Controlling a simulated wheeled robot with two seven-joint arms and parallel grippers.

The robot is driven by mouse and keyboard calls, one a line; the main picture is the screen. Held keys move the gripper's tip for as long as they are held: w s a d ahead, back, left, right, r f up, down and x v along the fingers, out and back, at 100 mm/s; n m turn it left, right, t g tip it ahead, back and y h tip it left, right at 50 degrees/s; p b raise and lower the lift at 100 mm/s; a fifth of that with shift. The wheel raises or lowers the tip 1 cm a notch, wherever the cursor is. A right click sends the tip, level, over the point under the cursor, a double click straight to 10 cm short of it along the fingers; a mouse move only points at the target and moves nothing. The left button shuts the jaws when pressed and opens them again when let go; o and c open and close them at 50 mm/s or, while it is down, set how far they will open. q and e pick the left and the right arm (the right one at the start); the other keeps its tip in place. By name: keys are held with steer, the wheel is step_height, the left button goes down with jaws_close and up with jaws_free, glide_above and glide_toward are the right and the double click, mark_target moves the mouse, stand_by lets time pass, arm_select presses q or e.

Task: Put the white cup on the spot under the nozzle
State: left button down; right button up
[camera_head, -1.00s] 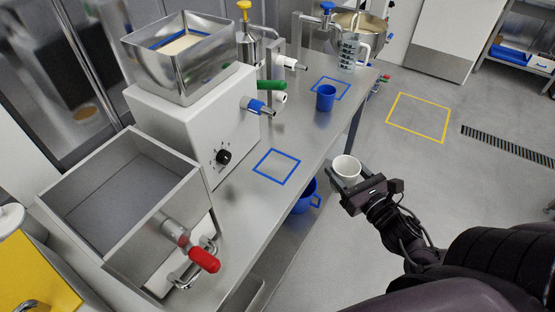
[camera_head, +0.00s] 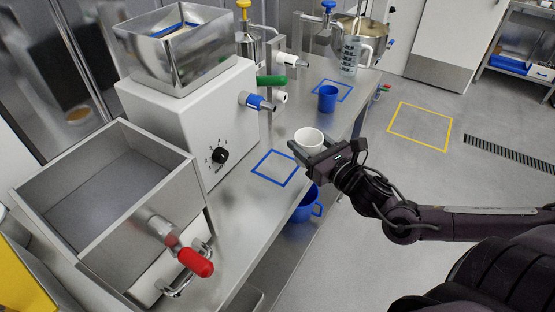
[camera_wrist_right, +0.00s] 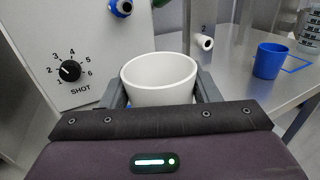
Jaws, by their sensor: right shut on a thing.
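My right gripper (camera_head: 318,153) is shut on the white cup (camera_head: 309,138) and holds it upright near the table's front edge, just right of a blue square outline (camera_head: 257,168) on the steel table. In the right wrist view the white cup (camera_wrist_right: 160,75) sits between the two grey fingers. The blue-tipped nozzle (camera_head: 259,103) sticks out from the white machine (camera_head: 190,125) above and left of the cup. The blue nozzle end (camera_wrist_right: 121,7) shows at the top of the right wrist view. My left gripper is not in view.
A blue cup (camera_head: 327,97) stands in a farther blue outline, with a clear measuring jug (camera_head: 350,56) behind it. A blue container (camera_head: 308,207) is below the table edge. A red-handled steel box (camera_head: 105,195) is at front left.

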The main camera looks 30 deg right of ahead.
steer(key=w+a, duration=0.4)
steer(key=w, duration=0.3)
step_height(320, 180, down, 6)
steer(key=shift+r+p, duration=0.15)
steer(key=shift+p, duration=0.5)
steer(key=shift+w+a+f, duration=0.1)
steer(key=shift+f, duration=0.25)
steer(key=shift+w+a+f, duration=0.1)
steer(key=shift+f, duration=0.25)
